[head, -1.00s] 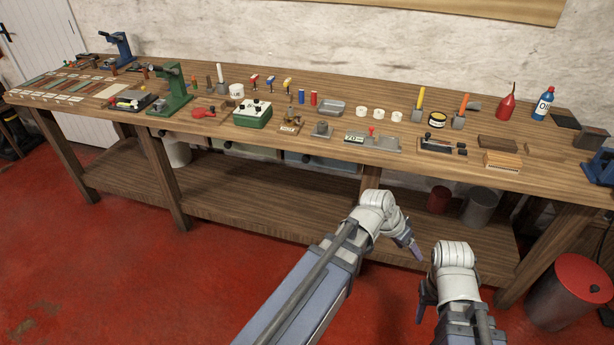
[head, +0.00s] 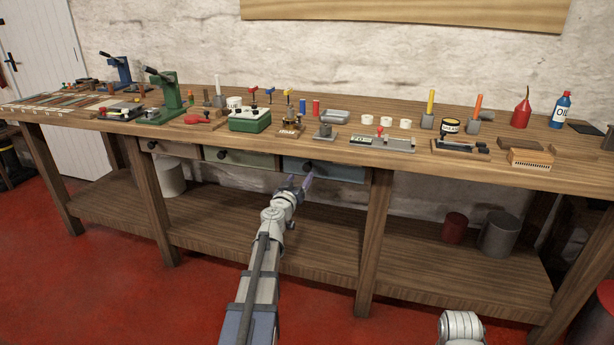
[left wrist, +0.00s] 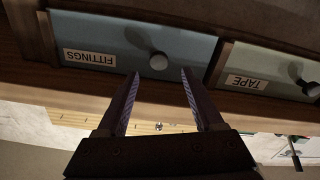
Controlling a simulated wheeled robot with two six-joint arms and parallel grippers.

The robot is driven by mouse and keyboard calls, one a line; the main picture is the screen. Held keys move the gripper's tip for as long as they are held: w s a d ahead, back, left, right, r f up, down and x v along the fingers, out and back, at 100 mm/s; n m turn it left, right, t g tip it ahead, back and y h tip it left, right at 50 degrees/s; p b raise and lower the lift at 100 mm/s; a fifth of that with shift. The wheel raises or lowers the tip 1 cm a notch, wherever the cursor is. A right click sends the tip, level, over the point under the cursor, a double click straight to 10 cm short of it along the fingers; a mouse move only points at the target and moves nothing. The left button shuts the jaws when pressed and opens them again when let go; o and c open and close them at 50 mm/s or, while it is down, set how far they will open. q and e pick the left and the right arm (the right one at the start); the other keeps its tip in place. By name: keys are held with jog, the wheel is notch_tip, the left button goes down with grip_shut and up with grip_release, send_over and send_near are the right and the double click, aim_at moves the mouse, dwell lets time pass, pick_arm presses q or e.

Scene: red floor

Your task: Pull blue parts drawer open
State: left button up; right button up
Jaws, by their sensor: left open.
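The blue parts drawer (head: 338,171) is under the bench top, the rightmost of three in a row, and looks shut. It has a dark round knob (head: 307,166). In the left wrist view the picture is upside down; the blue drawer (left wrist: 115,40) bears a FITTINGS label and its knob (left wrist: 158,61) shows just beyond the fingertips. My left gripper (head: 299,181) is open and empty in front of the knob, its fingers (left wrist: 160,76) either side of it in the picture. Whether they reach around it I cannot tell. My right gripper is out of view.
A grey-green drawer (head: 241,157), labelled TAPE in the left wrist view (left wrist: 262,72), is next to the blue one. A bench leg (head: 374,240) stands right of the blue drawer. Tools crowd the bench top (head: 480,165). The red floor (head: 190,300) in front is clear.

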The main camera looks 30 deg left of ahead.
aim_at(306, 169)
pick_arm(q)
jog(key=shift+x, duration=3.95)
jog(key=shift+d, duration=0.1)
grip_shut()
